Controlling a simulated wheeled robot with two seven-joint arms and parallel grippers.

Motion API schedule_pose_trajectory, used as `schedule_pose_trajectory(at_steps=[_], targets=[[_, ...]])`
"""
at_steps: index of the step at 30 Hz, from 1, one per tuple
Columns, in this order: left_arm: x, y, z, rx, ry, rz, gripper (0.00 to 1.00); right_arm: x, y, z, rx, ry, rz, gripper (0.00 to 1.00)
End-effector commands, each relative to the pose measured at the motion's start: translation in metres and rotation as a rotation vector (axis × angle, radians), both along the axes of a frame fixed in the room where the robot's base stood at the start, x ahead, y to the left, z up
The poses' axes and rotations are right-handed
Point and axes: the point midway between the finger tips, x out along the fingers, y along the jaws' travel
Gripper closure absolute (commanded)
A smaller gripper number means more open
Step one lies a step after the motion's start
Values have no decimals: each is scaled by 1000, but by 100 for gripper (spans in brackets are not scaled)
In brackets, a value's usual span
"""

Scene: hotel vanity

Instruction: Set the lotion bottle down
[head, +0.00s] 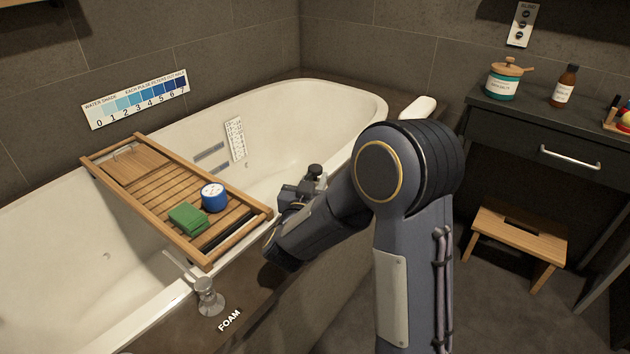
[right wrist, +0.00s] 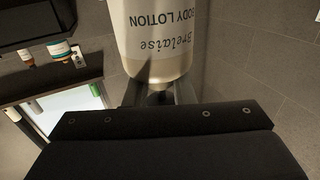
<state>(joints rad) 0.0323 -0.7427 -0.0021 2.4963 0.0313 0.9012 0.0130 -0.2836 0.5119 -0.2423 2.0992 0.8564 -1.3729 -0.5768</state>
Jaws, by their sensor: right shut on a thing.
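The lotion bottle (right wrist: 158,35) shows large in the right wrist view, a pale bottle lettered "Brelaise BODY LOTION". Its lettering is upside down in that picture, as is the vanity behind it, so the bottle looks roughly upright. My right gripper (right wrist: 160,95) is shut on its narrow neck end. In the head view my right gripper (head: 306,190) is over the near side of the bathtub, just right of the wooden tray. My left gripper is not in view.
The wooden bath tray (head: 130,195) spans the tub (head: 325,95) and bears a green block (head: 188,218) and a blue round container (head: 214,197). A tap knob (head: 208,297) stands on the near rim by "FOAM". The vanity (head: 500,125) at right holds a jar and amber bottle.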

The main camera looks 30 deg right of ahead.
Motion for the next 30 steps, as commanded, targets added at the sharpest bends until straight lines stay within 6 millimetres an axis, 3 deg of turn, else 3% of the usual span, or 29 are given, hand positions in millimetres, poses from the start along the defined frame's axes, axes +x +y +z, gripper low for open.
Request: schedule_pose_trajectory(at_steps=[1,6,16,20,30], targets=[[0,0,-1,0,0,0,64,0,0,-1,0,0,0,75],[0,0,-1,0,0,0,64,0,0,-1,-1,1,0,56],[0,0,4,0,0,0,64,0,0,5,0,0,0,56],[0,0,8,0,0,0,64,-12,14,4,1,2,5,56],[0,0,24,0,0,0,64,-62,66,3,-2,4,7,56]])
